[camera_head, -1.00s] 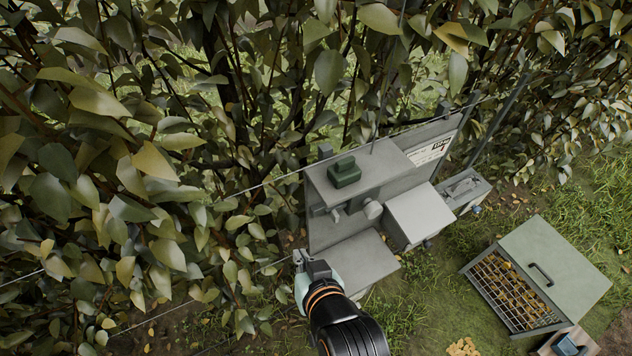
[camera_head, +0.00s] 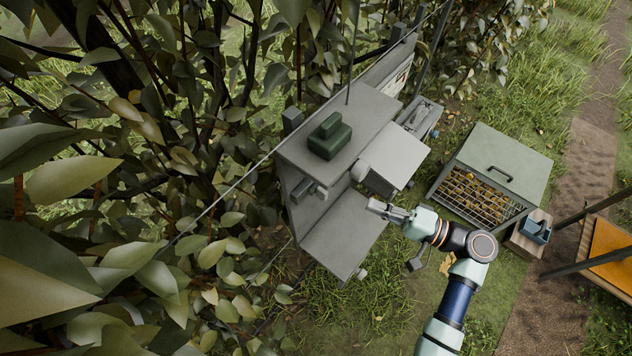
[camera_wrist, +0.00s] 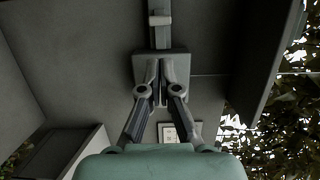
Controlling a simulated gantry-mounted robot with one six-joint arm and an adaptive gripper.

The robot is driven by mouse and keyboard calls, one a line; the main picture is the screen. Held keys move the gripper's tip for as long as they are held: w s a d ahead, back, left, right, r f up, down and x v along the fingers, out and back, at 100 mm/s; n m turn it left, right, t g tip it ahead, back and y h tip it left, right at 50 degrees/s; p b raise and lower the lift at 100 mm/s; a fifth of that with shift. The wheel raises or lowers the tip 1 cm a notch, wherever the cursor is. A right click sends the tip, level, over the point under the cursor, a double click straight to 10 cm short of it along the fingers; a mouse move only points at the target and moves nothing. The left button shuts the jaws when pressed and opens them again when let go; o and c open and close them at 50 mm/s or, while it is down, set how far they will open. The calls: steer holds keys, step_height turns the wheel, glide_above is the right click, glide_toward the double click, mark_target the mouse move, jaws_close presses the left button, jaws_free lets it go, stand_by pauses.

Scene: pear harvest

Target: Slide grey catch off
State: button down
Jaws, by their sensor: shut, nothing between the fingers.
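A grey metal station stands by the hedge, with a grey top shelf (camera_head: 350,118), a lower shelf (camera_head: 345,235) and small fittings on its front. In the wrist view a grey bar (camera_wrist: 160,38) with a paler band (camera_wrist: 159,18) runs down to a square grey plate (camera_wrist: 139,66). The band may be the grey catch; I cannot tell for sure. My gripper (camera_head: 373,205) is shut and empty, in front of the station between the top and lower shelves. In the wrist view my fingertips (camera_wrist: 160,66) overlap the plate; whether they touch it is unclear.
A dark green block (camera_head: 330,137) sits on the top shelf. A lidded crate (camera_head: 508,160) with a mesh front stands further right on grass. Branches and a wire crowd the left.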

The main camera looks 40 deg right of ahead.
steer(key=p+x, duration=0.2)
steer(key=x, duration=0.7)
steer(key=shift+w, duration=0.25)
steer(key=shift+a, duration=0.1)
